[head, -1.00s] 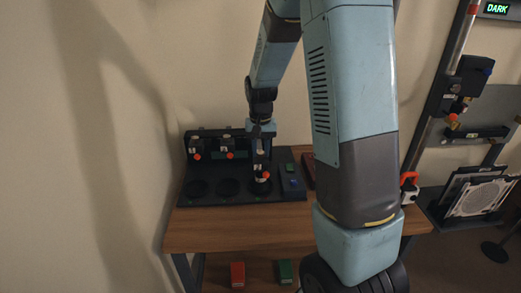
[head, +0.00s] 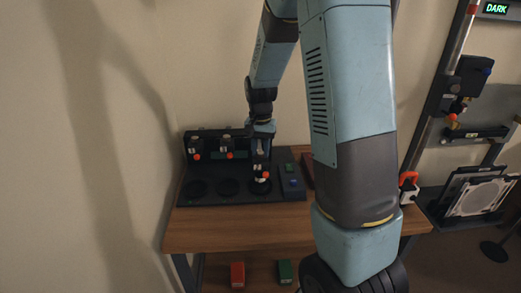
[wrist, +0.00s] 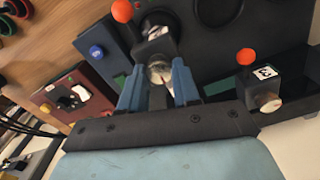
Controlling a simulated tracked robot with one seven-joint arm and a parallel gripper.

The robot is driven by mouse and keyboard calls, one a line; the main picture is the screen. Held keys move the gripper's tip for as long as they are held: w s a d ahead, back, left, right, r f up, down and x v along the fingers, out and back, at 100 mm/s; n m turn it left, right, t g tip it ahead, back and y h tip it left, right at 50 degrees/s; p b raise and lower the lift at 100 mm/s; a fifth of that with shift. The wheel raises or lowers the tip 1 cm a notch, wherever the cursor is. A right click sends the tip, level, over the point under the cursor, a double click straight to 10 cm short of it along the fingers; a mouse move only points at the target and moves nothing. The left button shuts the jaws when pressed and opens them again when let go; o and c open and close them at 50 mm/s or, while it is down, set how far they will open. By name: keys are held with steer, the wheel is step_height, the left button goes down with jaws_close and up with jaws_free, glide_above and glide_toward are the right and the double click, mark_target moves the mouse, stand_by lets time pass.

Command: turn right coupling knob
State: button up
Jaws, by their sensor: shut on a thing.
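My gripper (head: 262,155) reaches down to the rightmost of three black-and-silver couplings with orange balls. Its orange ball (head: 265,175) shows just below the jaws, above the right round dark disc (head: 260,187). In the wrist view my gripper (wrist: 158,80) has its two blue fingers on either side of the silver round knob (wrist: 160,71) of this coupling, shut on it. The black coupling block (wrist: 155,42) and its orange ball (wrist: 122,11) lie just beyond. The fingers partly hide the knob. I cannot tell how far it is turned.
Two other couplings (head: 196,150) (head: 229,150) stand on the back panel; one labelled coupling (wrist: 262,80) is close to my right finger. A box with a blue button (head: 293,183) is right of the disc. The wooden table front (head: 235,230) is clear.

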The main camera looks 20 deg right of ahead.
mark_target(260, 152)
steer(key=o, duration=1.1)
steer(key=shift+c, duration=0.2)
steer(key=shift+r, duration=0.1)
step_height(260, 152, up, 14)
steer(key=shift+f, duration=0.25)
steer(key=s+r+n+t, duration=0.2)
steer(key=s+r+n, duration=0.1)
steer(key=s, duration=1)
steer(key=s+a+r+n+t, duration=0.1)
steer(key=s+r+n+t, duration=0.2)
steer(key=s, duration=1)
step_height(260, 152, up, 2)
steer(key=shift+a+t, duration=0.15)
steer(key=shift+t, duration=0.15)
